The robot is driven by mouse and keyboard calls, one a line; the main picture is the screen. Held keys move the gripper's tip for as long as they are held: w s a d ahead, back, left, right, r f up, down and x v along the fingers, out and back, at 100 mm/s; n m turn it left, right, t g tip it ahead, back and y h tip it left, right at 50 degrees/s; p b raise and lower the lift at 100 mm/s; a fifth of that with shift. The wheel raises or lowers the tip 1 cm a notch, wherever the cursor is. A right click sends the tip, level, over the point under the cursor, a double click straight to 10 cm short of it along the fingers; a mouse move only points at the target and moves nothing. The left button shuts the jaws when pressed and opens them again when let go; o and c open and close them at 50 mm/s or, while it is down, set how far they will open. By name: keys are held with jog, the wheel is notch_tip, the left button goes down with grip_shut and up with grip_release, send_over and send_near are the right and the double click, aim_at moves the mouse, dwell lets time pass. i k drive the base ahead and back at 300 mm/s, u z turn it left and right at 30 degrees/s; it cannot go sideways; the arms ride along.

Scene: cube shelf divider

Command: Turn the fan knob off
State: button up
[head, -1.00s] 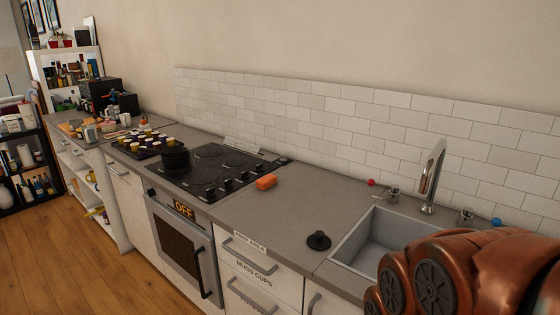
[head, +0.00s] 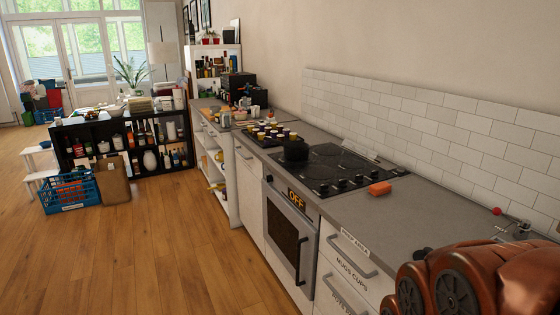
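I cannot tell which knob is the fan knob. Several dark knobs (head: 341,183) line the front right edge of the black cooktop (head: 345,160). A small dark round piece (head: 399,171) sits on the counter at the cooktop's back right corner, close to a pale label strip (head: 361,148); its kind is too small to tell. My gripper is not in view; only my copper-coloured arm shows at the lower right.
A dark pot (head: 295,151) stands on the cooktop's left. A black shelf (head: 99,160) and blue crate (head: 69,191) stand at left. The wooden floor (head: 165,245) before the counter is clear.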

aim_at(401, 169)
jog(key=u, duration=0.8)
jog(key=i, duration=3.15)
jog(key=z, duration=1.5)
jog(key=i, duration=0.75)
jog(key=z, duration=0.55)
